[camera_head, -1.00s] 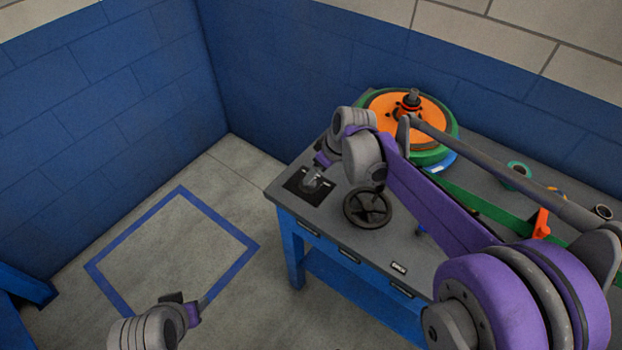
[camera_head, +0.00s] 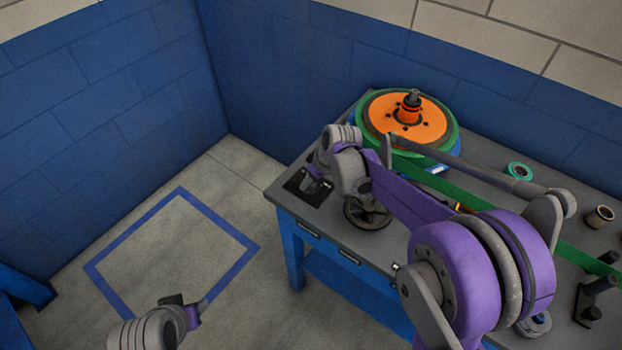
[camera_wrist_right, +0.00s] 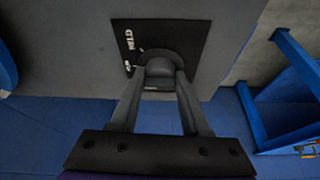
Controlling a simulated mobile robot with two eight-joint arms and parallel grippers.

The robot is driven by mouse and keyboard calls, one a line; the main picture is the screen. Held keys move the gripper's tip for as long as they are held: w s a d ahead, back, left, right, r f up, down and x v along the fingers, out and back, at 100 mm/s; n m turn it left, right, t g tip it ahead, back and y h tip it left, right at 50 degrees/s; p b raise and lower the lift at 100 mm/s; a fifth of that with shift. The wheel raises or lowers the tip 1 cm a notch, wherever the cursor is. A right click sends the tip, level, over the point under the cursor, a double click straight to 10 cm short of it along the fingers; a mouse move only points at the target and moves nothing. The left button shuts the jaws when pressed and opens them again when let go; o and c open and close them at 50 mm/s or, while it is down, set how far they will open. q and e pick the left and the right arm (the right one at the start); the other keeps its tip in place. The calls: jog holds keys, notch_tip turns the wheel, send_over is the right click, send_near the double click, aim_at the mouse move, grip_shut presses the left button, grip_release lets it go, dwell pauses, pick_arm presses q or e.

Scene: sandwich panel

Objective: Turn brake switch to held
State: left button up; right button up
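The brake switch (camera_wrist_right: 160,68) is a rounded grey knob on a black square plate (camera_wrist_right: 190,38) with white lettering. "HELD" shows at the plate's left side, with a shorter, partly hidden label below it. In the right wrist view, my right gripper (camera_wrist_right: 161,80) has one finger on each side of the knob, and both appear to touch it. The knob's exact pointing direction is hidden. In the head view the plate (camera_head: 296,186) lies at the bench's near left corner, with my right gripper (camera_head: 316,181) over it. My left gripper (camera_head: 192,306) hangs low over the floor, away from the bench.
A black handwheel (camera_head: 367,214) stands beside the plate, under my right arm. An orange and green reel (camera_head: 405,118) sits at the back of the bench (camera_head: 285,205). A green belt runs right, past a teal ring (camera_head: 519,170) and small cylinders.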

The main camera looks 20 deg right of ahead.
grip_shut()
jog(key=shift+m, duration=0.4)
jog(key=m, duration=0.1)
jog(key=m+t+h+b, duration=0.1)
jog(key=m, duration=0.1)
jog(key=shift+a+m+h, duration=0.15)
jog(key=shift+m+h, duration=0.15)
jog(key=m+h, duration=0.1)
jog(key=m, duration=0.1)
jog(key=m+h, duration=0.1)
jog(key=m, duration=0.2)
jog(key=shift+a, duration=0.1)
jog(key=shift+m, duration=0.4)
jog(key=o, duration=0.8)
grip_release()
jog(key=shift+c, duration=0.2)
